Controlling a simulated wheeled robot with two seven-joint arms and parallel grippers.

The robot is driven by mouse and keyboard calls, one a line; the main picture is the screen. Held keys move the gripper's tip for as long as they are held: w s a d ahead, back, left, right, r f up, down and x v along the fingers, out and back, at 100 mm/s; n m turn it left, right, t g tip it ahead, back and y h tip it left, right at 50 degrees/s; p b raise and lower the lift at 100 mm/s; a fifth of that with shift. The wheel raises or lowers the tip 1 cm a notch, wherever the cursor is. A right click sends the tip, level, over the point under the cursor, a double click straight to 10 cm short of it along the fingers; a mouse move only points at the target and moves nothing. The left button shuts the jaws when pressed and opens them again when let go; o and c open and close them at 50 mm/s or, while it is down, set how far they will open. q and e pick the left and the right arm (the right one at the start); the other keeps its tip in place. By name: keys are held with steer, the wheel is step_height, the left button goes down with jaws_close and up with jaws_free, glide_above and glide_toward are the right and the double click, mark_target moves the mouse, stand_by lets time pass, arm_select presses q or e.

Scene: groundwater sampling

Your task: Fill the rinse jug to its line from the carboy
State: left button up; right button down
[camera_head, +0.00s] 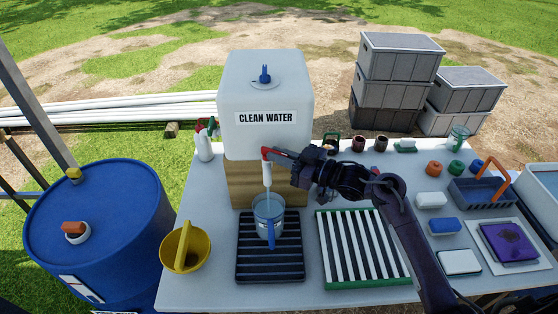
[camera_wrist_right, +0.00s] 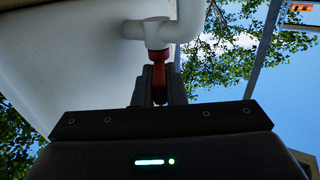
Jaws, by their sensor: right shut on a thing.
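The white carboy (camera_head: 265,95), labelled CLEAN WATER, stands on a wooden block on the table. Its white spout has a red tap handle (camera_head: 268,152). My right gripper (camera_head: 282,158) is shut on that red handle; the right wrist view shows the fingers (camera_wrist_right: 158,85) closed around the red handle (camera_wrist_right: 160,60) below the white tap body. A thin stream runs from the spout into the clear rinse jug (camera_head: 268,207), which stands upright under it with its blue handle towards me. The water level and the fill line are too small to tell. My left gripper is out of view.
The jug stands on a black slatted tray (camera_head: 285,267). A blue drum (camera_head: 100,225) stands left of the table. Sponges and a blue caddy (camera_head: 482,195) lie at right.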

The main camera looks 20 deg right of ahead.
steer(key=n+g+y+b, duration=0.2)
steer(key=b, duration=0.1)
steer(key=w+n+g+y+b, duration=0.1)
steer(key=g+b, duration=0.1)
steer(key=shift+d, duration=0.4)
steer(key=c, duration=1.5)
jaws_free()
